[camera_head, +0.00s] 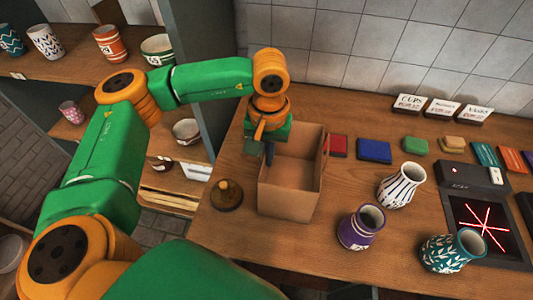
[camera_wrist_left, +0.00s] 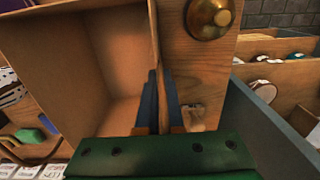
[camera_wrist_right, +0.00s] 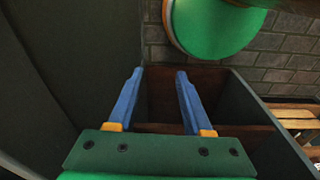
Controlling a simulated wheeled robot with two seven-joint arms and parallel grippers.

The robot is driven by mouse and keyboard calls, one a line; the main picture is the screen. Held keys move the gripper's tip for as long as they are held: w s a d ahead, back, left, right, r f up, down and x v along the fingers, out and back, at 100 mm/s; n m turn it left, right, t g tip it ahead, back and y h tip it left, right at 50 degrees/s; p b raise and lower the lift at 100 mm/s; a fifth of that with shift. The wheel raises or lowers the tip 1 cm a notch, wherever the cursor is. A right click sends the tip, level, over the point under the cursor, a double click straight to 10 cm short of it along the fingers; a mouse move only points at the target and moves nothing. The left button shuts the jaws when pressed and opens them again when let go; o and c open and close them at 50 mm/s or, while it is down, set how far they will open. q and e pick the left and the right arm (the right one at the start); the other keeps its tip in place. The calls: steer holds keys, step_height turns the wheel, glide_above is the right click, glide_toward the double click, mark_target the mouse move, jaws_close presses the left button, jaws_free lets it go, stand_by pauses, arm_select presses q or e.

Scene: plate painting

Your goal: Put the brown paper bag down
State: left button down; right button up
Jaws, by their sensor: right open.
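The brown paper bag (camera_head: 290,197) stands upright and open-topped on the wooden counter, left of the vases. Its inside looks empty. It also shows in the left wrist view (camera_wrist_left: 75,60). My left gripper (camera_head: 269,152) is at the bag's left wall. In the left wrist view my left gripper (camera_wrist_left: 162,95) has its fingers close together on either side of that wall, pinching it. The bag's base seems to rest on the counter. My right gripper (camera_wrist_right: 155,95) is open and empty in the right wrist view, away from the bag.
A purple vase (camera_head: 362,227), a striped vase (camera_head: 401,185) and a teal vase (camera_head: 453,250) stand to the right. Red (camera_head: 337,146) and blue (camera_head: 374,151) pads lie behind. Shelves with cups are at left.

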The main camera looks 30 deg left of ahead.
arm_select(q)
steer(key=c, duration=1.5)
jaws_free()
steer(key=shift+f, duration=0.2)
steer(key=o, duration=0.4)
steer(key=shift+w, duration=0.2)
steer(key=shift+r, duration=0.2)
step_height(320, 180, up, 12)
steer(key=shift+d+r+b, duration=0.1)
steer(key=shift+d+b, duration=0.05)
steer(key=shift+b, duration=0.3)
